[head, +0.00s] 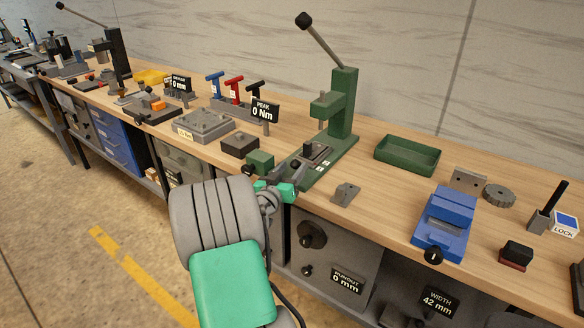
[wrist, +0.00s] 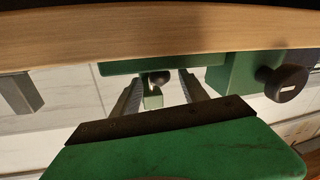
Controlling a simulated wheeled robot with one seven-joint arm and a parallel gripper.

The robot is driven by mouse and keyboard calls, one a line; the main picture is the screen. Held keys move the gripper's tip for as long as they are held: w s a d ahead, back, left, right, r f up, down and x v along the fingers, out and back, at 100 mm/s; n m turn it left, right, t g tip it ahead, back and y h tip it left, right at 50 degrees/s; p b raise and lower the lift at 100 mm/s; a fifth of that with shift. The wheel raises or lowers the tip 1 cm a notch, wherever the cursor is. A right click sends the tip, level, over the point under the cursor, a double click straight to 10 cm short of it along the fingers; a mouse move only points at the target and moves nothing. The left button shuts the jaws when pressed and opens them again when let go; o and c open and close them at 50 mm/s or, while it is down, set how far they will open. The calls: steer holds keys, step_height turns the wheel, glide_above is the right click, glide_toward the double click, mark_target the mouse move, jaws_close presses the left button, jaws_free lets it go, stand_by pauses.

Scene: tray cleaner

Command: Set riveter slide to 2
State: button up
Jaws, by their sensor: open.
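The green riveter (head: 343,105) stands on the bench with its long lever raised to the upper left. Its base carries a dark slide block (head: 315,152), with small white labels beside it too small to read. My gripper (head: 292,170) is at the front end of the base and hides part of it. In the wrist view my gripper (wrist: 160,92) is open, with its two fingers apart. A small green piece with a dark rounded knob (wrist: 158,77) shows between the fingers. I cannot tell whether the fingers touch it.
A green block (head: 260,162) with a dark knob (wrist: 283,83) is close beside my gripper. A small grey bracket (head: 345,193), green tray (head: 407,155) and blue device (head: 446,218) stand to the right. The bench edge (wrist: 150,30) runs close to the fingers.

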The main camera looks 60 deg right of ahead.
steer(key=shift+d, duration=0.3)
steer(key=shift+c, duration=0.4)
jaws_close()
stand_by(0.8)
